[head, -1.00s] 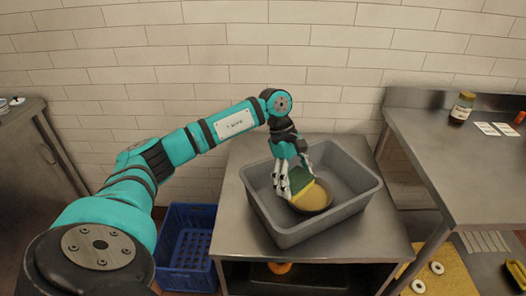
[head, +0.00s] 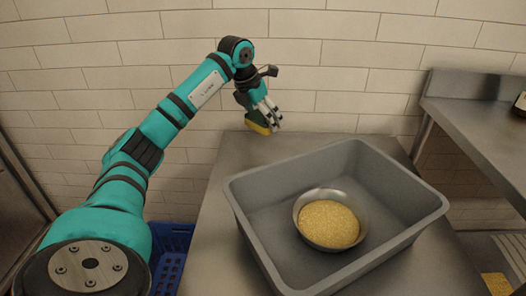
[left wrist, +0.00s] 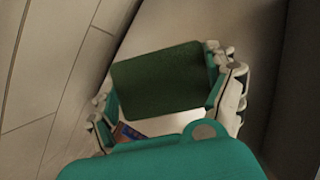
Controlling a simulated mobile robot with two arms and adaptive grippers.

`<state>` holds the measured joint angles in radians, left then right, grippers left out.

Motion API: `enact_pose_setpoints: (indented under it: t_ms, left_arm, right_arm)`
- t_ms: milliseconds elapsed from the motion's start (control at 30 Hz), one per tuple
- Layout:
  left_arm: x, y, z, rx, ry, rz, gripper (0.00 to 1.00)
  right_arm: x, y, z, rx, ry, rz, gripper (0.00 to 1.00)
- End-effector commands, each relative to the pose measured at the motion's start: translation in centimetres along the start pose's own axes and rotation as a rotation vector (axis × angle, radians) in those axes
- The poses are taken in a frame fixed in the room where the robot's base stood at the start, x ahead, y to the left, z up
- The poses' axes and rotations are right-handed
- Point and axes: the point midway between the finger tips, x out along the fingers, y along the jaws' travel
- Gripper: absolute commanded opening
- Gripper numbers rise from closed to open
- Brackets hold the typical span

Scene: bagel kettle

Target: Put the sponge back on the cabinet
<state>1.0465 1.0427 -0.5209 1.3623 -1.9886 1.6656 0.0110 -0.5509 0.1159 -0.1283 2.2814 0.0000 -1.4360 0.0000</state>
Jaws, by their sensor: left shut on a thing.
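My left gripper (head: 266,115) is shut on a green and yellow sponge (head: 256,124), near the back left of the steel cabinet top (head: 218,215). In the head view the sponge shows at the top's back edge, outside the grey tub; I cannot tell whether it touches the steel. In the left wrist view the sponge's dark green face (left wrist: 160,80) fills the space between the fingers. My right gripper is not in view.
The grey tub (head: 400,222) takes up much of the steel top and holds a metal bowl (head: 303,228) with yellow grainy contents. A blue crate (head: 170,250) stands at left. A steel counter (head: 490,130) is at right. The top's back left is clear.

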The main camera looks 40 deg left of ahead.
Motion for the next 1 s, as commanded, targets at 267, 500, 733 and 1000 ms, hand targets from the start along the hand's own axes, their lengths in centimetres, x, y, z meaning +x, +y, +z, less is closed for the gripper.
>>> enact_pose_setpoints:
  t_ms: [267,500,733,1000]
  left_arm:
    - [4.5,0.0,-1.9,0.002,0.003,0.000,0.40]
    - [6.5,0.0,-2.8,0.003,0.004,0.000,0.40]
    - [8.4,0.0,-3.5,0.003,0.001,-0.001,0.40]
    - [8.3,0.0,-3.5,0.003,0.002,-0.001,1.00]
  right_arm:
    - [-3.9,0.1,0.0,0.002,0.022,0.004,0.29]
    - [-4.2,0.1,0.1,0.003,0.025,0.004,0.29]
    - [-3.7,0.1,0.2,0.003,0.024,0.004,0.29]
    - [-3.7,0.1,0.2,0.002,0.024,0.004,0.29]
